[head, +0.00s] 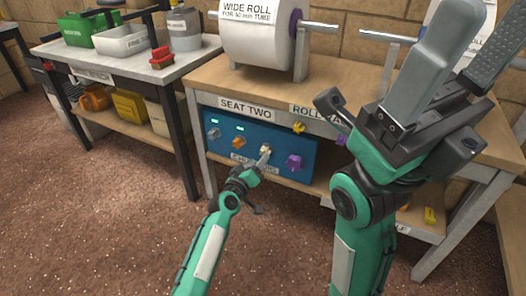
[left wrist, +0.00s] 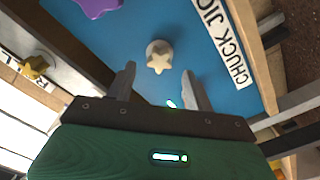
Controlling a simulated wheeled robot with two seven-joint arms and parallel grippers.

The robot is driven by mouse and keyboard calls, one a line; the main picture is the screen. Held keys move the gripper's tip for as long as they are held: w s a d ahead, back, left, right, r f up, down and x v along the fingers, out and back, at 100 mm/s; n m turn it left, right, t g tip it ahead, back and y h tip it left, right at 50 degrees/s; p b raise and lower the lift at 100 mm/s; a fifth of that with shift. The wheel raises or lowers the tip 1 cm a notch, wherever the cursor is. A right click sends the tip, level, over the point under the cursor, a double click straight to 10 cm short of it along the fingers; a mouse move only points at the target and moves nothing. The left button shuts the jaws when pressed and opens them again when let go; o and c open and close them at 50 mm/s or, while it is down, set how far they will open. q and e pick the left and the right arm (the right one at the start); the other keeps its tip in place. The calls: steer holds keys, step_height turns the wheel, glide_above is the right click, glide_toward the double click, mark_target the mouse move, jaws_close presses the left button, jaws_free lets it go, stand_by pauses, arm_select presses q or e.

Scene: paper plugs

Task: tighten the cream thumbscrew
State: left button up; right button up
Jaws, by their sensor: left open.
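The cream thumbscrew (head: 267,148) is a star-shaped knob on the blue panel (head: 225,147) of the bench. In the left wrist view the cream thumbscrew (left wrist: 159,57) sits just beyond my fingertips, roughly centred between them. My left gripper (head: 262,162) is open and empty, close in front of the thumbscrew; it also shows in the left wrist view (left wrist: 158,82). The fingers are apart from the knob in that picture. My right gripper (head: 468,62) is raised near the head camera at the right, its fingers spread and nothing between them.
A yellow knob (head: 299,127) is above. A white paper roll (head: 258,35) stands on the bench. A side table (head: 130,62) with bins is at left. The floor in front is clear.

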arm_select(q)
steer(key=n, duration=0.4)
steer(key=shift+p, duration=0.3)
steer(key=shift+b+x, duration=0.95)
steer(key=shift+x, duration=1.05)
steer(key=c, duration=1)
steer(key=shift+o, duration=0.2)
